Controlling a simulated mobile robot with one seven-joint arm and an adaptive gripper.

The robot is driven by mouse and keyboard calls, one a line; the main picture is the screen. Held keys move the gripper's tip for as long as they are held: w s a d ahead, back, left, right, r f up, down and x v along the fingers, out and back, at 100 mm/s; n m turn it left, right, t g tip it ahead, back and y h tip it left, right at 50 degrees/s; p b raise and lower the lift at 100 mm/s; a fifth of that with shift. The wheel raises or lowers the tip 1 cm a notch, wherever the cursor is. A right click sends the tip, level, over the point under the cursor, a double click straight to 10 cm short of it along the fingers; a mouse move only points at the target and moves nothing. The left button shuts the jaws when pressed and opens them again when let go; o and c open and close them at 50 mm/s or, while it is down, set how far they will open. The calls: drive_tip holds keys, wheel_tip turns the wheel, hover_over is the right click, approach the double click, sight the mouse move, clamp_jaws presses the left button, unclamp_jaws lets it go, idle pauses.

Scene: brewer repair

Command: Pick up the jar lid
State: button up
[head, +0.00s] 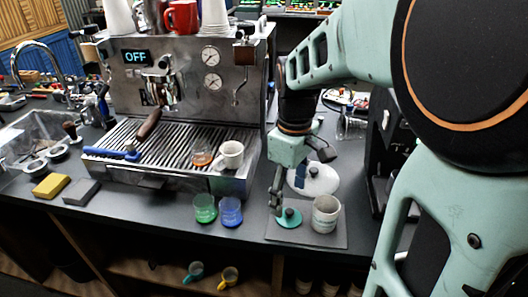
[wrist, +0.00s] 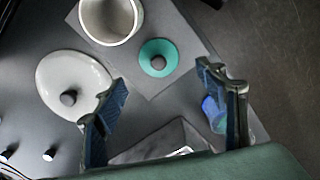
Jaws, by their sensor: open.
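The jar lid (head: 290,222) looks like a small teal-green disc with a dark round knob. It lies flat on a grey mat (head: 334,239), beside an open white jar (head: 325,216). In the wrist view the lid (wrist: 150,48) shows just beyond the fingertips, between their lines, with the jar (wrist: 108,30) to its upper left. My gripper (head: 277,196) is open and empty, pointing down just above and left of the lid in the head view. In the wrist view the two blue-padded fingers of my gripper (wrist: 162,80) stand wide apart. No contact with the lid shows.
A larger white lid (wrist: 60,80) with a dark knob lies behind the mat, near the left finger. Green (head: 205,209) and blue (head: 231,212) cups stand left of my gripper. The espresso machine (head: 190,75) rises behind them. The counter's front edge is close.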

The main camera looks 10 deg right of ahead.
sight(290, 211)
drive_tip(key=f, duration=0.5)
drive_tip(key=shift+s+d+f, duration=0.2)
drive_tip(key=shift+f, duration=0.1)
drive_tip(key=shift+c, duration=0.5)
drive_tip(key=c, duration=0.9)
drive_tip(key=shift+c, duration=0.2)
